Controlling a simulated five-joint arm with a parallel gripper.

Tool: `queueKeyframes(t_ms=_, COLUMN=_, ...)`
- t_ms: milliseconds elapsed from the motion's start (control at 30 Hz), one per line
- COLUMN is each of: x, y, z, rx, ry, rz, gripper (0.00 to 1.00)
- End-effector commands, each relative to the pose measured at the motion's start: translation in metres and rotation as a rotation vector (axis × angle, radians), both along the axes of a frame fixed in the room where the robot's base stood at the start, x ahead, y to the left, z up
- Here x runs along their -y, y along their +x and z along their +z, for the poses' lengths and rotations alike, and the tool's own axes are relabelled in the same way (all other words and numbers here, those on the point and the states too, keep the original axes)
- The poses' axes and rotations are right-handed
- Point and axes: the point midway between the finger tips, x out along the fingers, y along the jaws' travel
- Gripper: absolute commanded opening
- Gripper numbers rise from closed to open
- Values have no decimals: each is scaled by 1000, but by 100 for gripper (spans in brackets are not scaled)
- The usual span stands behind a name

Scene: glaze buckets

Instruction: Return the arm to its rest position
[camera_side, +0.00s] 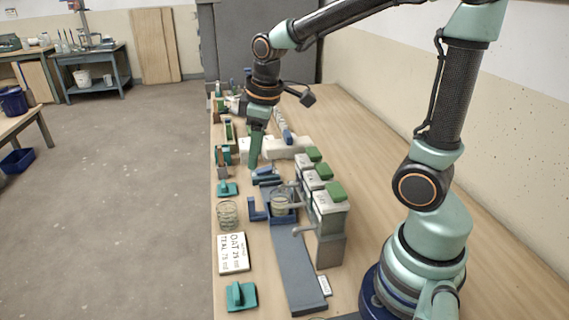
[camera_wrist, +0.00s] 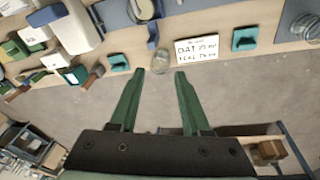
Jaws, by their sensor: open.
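My gripper (camera_side: 256,150) hangs above the far middle of the workbench in the side view, fingers pointing down. In the wrist view, my gripper (camera_wrist: 170,80) shows two green fingers spread apart with nothing between them. They are seen over the floor just off the bench's edge. My arm is bent and reaches from its base at the right out over the bench.
The bench (camera_side: 375,140) holds a dispenser with green-topped white blocks (camera_side: 325,185), a glass jar (camera_side: 228,214), a white lettered card (camera_side: 233,253) and teal blocks (camera_side: 241,296). A clear vessel (camera_side: 279,202) stands in a blue holder. The bench's right side is bare.

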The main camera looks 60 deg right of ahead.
Motion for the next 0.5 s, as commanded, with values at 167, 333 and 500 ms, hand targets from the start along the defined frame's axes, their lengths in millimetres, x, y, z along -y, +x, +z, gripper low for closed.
queueKeyframes(t_ms=167, x=-10, y=-29, z=29, rx=118, ry=44, rz=-161, gripper=47)
queueKeyframes(t_ms=333, x=-17, y=-54, z=42, rx=209, ry=103, rz=-302, gripper=47)
queueKeyframes(t_ms=500, x=-21, y=-69, z=47, rx=267, ry=151, rz=-395, gripper=47)
